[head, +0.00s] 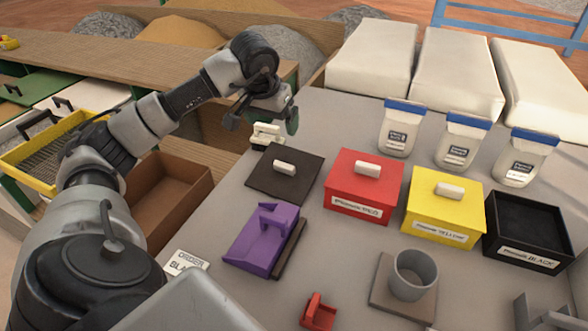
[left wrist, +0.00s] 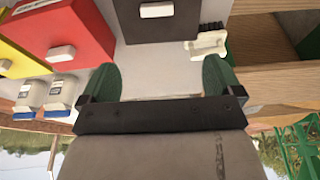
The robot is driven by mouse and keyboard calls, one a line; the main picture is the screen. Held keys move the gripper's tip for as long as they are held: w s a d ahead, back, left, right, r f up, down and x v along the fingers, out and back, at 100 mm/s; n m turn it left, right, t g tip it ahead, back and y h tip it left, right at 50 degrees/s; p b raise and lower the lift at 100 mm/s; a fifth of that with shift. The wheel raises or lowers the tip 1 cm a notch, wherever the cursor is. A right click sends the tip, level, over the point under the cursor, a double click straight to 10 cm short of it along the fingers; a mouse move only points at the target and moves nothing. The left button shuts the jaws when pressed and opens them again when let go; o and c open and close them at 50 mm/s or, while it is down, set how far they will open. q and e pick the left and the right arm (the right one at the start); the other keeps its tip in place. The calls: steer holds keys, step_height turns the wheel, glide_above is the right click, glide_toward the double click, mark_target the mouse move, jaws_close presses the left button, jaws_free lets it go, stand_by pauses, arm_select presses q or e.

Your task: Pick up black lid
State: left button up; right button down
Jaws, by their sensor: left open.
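The black lid (head: 260,180) is a flat dark square with a white handle (head: 284,168), lying on the grey table left of the red box. In the left wrist view the lid (left wrist: 150,32) shows at the top, cut by the frame edge. My left gripper (head: 262,118) is above the table's far left edge, beyond the lid and apart from it. In the left wrist view its two green fingers (left wrist: 160,80) are wide apart with nothing between them. The black box (head: 527,228) stands open at the right of the row. My right gripper is not seen.
A red box (head: 363,190) and a yellow box (head: 443,212) stand right of the lid. A purple tool (head: 262,236) is in front, with a grey cup (head: 414,275) at right. Blue-capped containers (head: 400,130) stand behind.

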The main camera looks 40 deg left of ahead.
mark_target(284, 163)
arm_select(q)
steer(key=b+x, duration=0.1)
steer(key=x, duration=0.3)
steer(key=b+x, duration=0.2)
steer(key=x, duration=0.2)
steer(key=s+b+x, duration=0.1)
steer(key=b+x, duration=0.1)
steer(key=x, duration=0.2)
steer(key=shift+d+f, duration=0.2)
steer(key=shift+f, duration=0.05)
steer(key=x, duration=0.4)
steer(key=shift+w, duration=0.4)
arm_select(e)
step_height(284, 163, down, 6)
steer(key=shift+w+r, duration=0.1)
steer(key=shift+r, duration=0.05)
arm_select(q)
steer(key=c, duration=1)
steer(key=shift+c, duration=0.6)
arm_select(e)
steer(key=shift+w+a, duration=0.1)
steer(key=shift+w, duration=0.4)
